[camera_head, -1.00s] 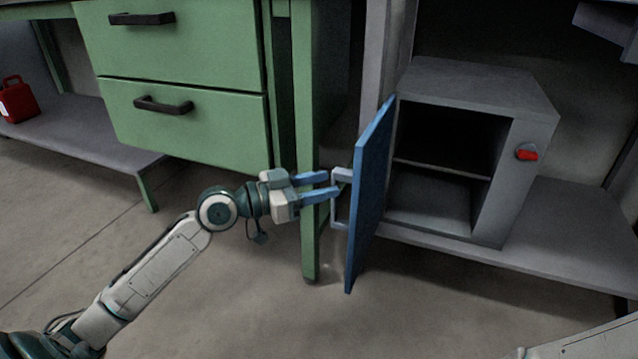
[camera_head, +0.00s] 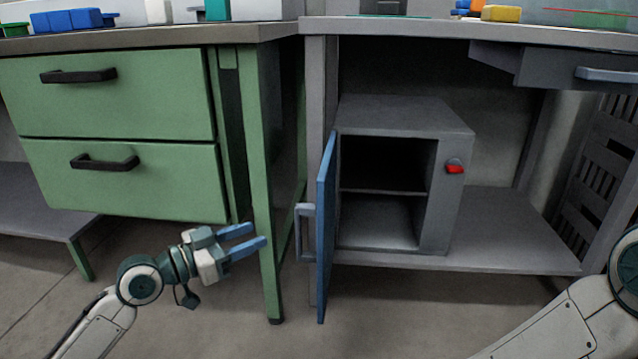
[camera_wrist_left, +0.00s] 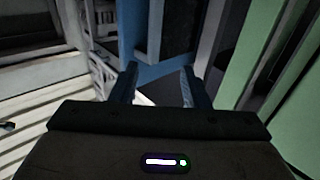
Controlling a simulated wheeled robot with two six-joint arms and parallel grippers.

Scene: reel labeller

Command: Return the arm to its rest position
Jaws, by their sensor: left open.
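My left gripper (camera_head: 250,241) is open and empty in front of the green bench's leg, to the left of the blue door's handle and apart from it. Its two blue fingers also show in the left wrist view (camera_wrist_left: 159,88), spread apart with nothing between them. My right arm (camera_head: 560,320) enters at the lower right of the head view; its gripper is out of view. The blue door (camera_head: 326,230) of the grey cabinet (camera_head: 400,118) stands wide open, its grey handle (camera_head: 300,232) facing left.
The green drawer unit (camera_head: 120,180) stands at left with both drawers shut. The cabinet sits on a grey lower shelf (camera_head: 500,225) and has a red knob (camera_head: 455,169). A grey drawer (camera_head: 560,70) hangs at upper right. Blue bins (camera_head: 68,20) stand on the bench top.

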